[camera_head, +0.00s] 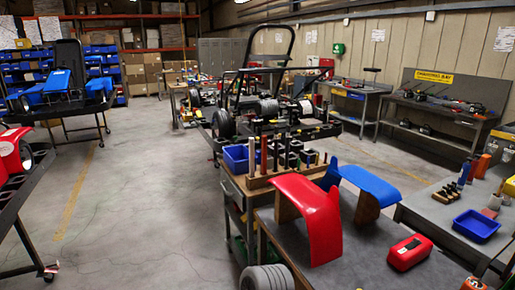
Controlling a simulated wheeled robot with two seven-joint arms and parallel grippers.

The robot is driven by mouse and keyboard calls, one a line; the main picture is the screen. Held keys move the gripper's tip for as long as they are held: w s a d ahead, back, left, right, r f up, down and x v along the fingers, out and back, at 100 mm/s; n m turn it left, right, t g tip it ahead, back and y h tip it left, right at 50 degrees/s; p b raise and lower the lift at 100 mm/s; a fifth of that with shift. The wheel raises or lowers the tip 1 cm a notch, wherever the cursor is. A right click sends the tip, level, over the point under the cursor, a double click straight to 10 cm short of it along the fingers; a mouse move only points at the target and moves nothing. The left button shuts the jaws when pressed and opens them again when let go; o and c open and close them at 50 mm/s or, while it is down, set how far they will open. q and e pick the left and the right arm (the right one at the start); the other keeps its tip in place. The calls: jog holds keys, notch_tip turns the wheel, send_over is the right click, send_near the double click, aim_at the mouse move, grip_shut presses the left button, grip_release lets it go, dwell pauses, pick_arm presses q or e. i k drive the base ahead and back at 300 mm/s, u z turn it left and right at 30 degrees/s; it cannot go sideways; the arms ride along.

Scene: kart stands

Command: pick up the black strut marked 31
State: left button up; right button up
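I cannot pick out a black strut marked 31; no such number is readable in the head view. Dark bars and tubes show on the kart frame (262,72) on its stand at the centre, but they are too small to identify. Several upright rods stand in a wooden rack (258,182) on the cart in front of the kart. Neither my left nor my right gripper is in view.
A bench at the lower right holds a red curved panel (312,212), a blue panel (370,184) and a red case (409,253). A blue tray (476,226) sits on the right-hand bench. Open concrete floor (140,190) lies left of centre.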

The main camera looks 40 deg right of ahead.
aim_at(288, 127)
jog(key=z, duration=0.4)
jog(key=i, duration=1.25)
jog(key=z, duration=1.25)
jog(key=i, duration=0.3)
jog(key=u, duration=1.25)
jog(key=i, duration=1.15)
jog(key=z, duration=2.45)
